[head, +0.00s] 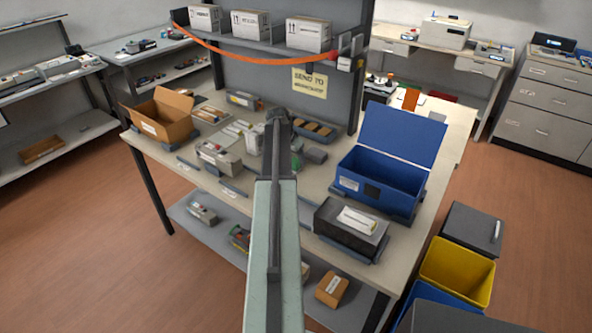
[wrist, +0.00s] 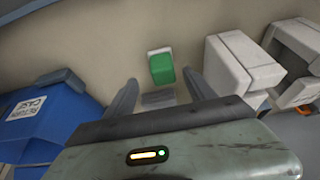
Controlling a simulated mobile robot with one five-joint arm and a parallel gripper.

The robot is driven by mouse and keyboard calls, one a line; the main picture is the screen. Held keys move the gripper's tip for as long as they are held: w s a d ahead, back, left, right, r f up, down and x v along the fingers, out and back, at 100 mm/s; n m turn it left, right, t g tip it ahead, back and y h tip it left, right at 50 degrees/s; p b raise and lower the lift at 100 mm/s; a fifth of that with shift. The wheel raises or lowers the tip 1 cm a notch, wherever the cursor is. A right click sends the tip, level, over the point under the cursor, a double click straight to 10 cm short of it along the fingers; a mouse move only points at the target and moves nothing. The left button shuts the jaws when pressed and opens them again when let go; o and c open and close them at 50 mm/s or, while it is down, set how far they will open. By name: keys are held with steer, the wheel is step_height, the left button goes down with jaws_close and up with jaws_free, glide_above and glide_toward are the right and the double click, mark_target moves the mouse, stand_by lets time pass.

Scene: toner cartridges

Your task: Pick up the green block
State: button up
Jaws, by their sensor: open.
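The green block (wrist: 162,69) shows in the wrist view on the pale surface, with a light grey piece at its far edge. My gripper (wrist: 162,94) is open. Its two dark fingers stand on either side, left and right, nearer the camera than the block. Nothing is seen held between them. A grey patch lies between the fingers, just below the block in the picture.
The blue case (wrist: 40,122) lies left of my gripper; in the head view the open blue box (head: 380,185) stands on the table (head: 305,213). A white-grey unit (wrist: 240,65) is close at right. A dark box (head: 350,224) stands at the table's front right.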

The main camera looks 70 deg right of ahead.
mark_target(294, 161)
steer(key=b+x, duration=0.5)
steer(key=shift+w+a+f, duration=0.2)
steer(key=shift+w+f, duration=0.1)
steer(key=shift+w, duration=0.05)
steer(key=shift+r, duration=0.2)
steer(key=shift+c, duration=0.6)
jaws_close()
steer(key=shift+r, duration=0.1)
